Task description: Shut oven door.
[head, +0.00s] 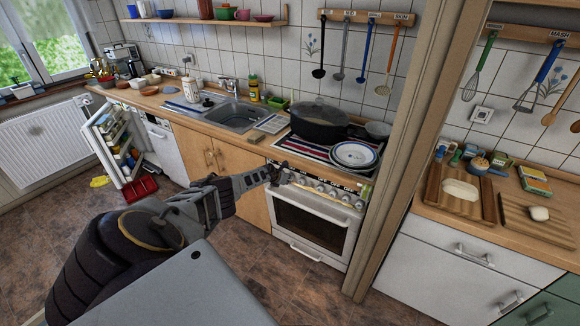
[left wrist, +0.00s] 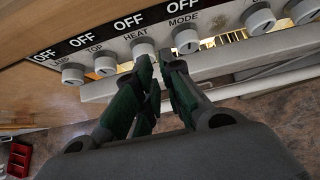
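The white oven (head: 315,215) stands under the counter, with a dark window in its door (head: 308,228). The door looks upright and at or close to its frame; I cannot tell whether it is fully flush. My left gripper (head: 277,174) is at the upper left of the oven front, by the knob panel. In the left wrist view, its fingers (left wrist: 160,68) are close together just in front of the HEAT knob (left wrist: 143,48) and the MODE knob (left wrist: 186,41). Nothing shows between the fingers. My right gripper is out of view.
A black pot (head: 320,122) and stacked plates (head: 355,155) sit on top of the oven. A wooden post (head: 405,150) stands to its right. Tiled floor before the oven is clear.

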